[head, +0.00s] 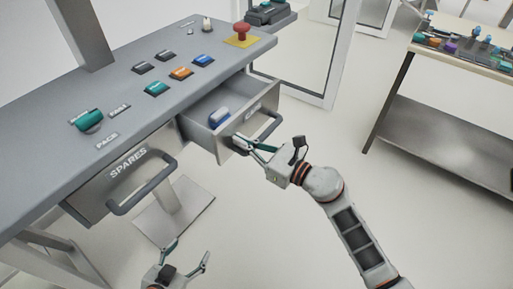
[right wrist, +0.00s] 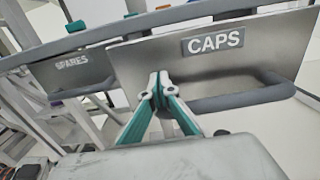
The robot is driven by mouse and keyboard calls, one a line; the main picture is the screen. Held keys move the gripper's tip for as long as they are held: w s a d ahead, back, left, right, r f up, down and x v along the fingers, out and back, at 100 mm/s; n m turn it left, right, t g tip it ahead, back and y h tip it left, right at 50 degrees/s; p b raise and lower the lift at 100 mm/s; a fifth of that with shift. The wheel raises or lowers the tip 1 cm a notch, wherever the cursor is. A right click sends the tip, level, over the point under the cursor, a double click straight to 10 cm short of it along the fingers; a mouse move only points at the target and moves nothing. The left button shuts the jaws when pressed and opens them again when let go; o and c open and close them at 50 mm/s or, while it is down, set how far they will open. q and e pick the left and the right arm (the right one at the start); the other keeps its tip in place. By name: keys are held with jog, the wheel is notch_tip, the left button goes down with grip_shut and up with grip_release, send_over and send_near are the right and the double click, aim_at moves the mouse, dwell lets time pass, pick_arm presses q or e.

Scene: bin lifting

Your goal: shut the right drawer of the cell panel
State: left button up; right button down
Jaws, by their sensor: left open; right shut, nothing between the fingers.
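The right drawer (head: 222,136), labelled CAPS, is pulled out from the cell panel (head: 150,62) in the head view. A blue and white item (head: 219,117) lies inside it. The CAPS front (right wrist: 150,62) and its bar handle (right wrist: 240,98) fill much of the right wrist view. My right gripper (head: 240,141) is shut and empty, its fingertips (right wrist: 158,82) at the drawer front near the handle's left end; I cannot tell whether they touch it. My left gripper (head: 186,254) is open and empty, low at the bottom of the head view, apart from the drawers.
The left drawer (head: 100,190), labelled SPARES, is beside it, with a protruding bar handle (head: 143,190). Several coloured buttons and a red emergency knob (head: 241,31) are on the panel top. A side table (head: 440,110) stands right. The floor between is clear.

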aim_at(207, 121)
jog(key=b+x, duration=0.1)
jog(key=x, duration=1.1)
jog(key=shift+w+a+f+b, duration=0.1)
jog(key=shift+w+a+b, duration=0.1)
jog(key=shift+a+b, duration=0.15)
jog(key=shift+w+a, duration=0.2)
